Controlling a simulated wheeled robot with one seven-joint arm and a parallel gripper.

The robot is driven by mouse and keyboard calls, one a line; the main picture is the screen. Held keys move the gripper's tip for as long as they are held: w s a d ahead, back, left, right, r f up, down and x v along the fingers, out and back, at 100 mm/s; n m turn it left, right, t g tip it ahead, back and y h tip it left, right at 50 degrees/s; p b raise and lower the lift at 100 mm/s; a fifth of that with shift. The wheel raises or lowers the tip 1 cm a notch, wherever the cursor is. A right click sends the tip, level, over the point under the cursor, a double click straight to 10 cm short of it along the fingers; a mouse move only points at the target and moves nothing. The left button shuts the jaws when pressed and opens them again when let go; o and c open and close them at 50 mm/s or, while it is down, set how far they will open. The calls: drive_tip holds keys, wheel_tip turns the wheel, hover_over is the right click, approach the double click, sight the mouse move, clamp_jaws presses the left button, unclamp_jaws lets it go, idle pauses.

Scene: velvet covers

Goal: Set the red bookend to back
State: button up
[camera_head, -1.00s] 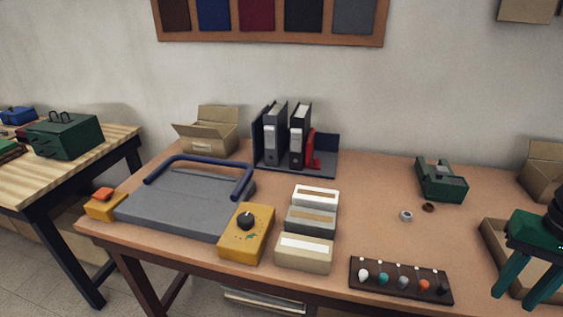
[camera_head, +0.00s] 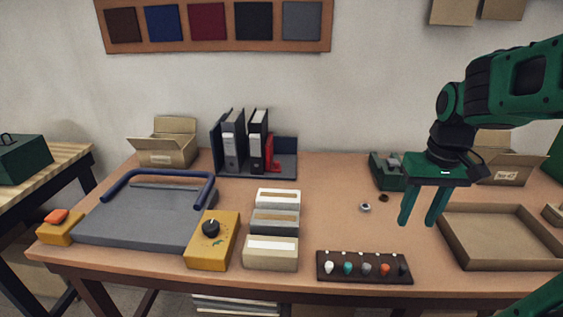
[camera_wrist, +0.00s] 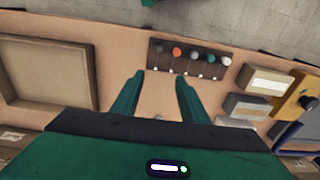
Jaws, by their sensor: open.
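The red bookend (camera_head: 270,152) stands in a dark blue rack (camera_head: 287,160) at the back of the table, just right of two upright binders, one grey (camera_head: 233,140) and one black (camera_head: 257,140). The binders partly hide it. My gripper (camera_head: 423,222) is open and empty, fingers pointing down, above the right part of the table, well right of and nearer than the bookend. In the wrist view my gripper (camera_wrist: 160,85) shows both green fingers apart with bare tabletop between them. The bookend does not show there.
A green tape dispenser (camera_head: 387,172) stands behind my gripper. A cardboard tray (camera_head: 490,262) lies right of it. A dark strip of coloured knobs (camera_head: 364,277), several boxes (camera_head: 271,245), a yellow dial box (camera_head: 212,240) and a grey machine with blue handle (camera_head: 150,215) lie in front and left.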

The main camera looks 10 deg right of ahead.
drive_tip(key=w+n, duration=0.3)
drive_tip(key=w, duration=0.7)
drive_tip(key=n+t+y, duration=0.4)
drive_tip(key=n+y, duration=0.4)
drive_tip(key=n, duration=0.4)
approach(278, 162)
drive_tip(key=x, duration=0.7)
drive_tip(key=shift+w+a+f, duration=0.25)
clamp_jaws()
